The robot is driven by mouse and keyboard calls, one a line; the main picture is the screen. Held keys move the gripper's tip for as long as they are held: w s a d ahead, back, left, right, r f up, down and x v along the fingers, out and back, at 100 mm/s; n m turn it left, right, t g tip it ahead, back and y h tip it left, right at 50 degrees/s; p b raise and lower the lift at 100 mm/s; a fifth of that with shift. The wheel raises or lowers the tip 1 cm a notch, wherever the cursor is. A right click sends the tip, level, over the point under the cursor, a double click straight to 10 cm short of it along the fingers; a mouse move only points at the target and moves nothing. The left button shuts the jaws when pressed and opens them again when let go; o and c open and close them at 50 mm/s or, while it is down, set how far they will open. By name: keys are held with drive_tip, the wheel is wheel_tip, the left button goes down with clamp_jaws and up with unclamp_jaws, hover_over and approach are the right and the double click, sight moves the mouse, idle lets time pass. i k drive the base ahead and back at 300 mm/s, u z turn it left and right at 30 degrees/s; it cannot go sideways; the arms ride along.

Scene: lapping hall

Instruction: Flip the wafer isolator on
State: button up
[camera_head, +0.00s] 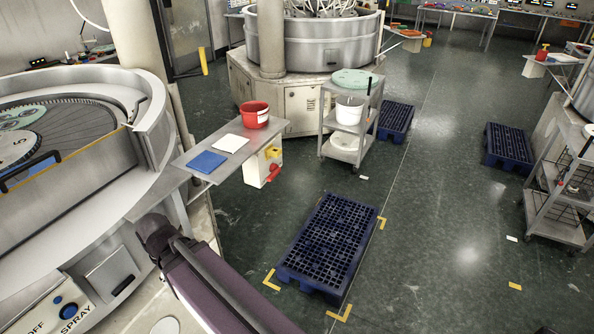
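No label reading "wafer" can be made out. A white box (254,171) hangs at the edge of a grey side table, with a yellow part (273,152) and a red handle-like part (270,174) on its face. It looks like a switch box, but its setting is too small to tell. At lower left, a machine panel (85,312) carries the words "OFF" and "SPRAY" and a blue round knob (68,311). My arm crosses the bottom of the picture, left of centre. My gripper cannot be made out.
The grey side table (190,157) holds a red bucket (255,114), a blue pad (206,161) and a white pad (231,143). A dark blue pallet (328,243) lies in front, a grey trolley (330,119) behind. The floor (440,220) right of the pallet is mostly clear.

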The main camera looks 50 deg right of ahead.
sight(273, 168)
drive_tip(key=z, duration=1.3)
drive_tip(key=k, duration=0.95)
drive_tip(key=i, duration=0.75)
drive_tip(key=u, duration=0.05)
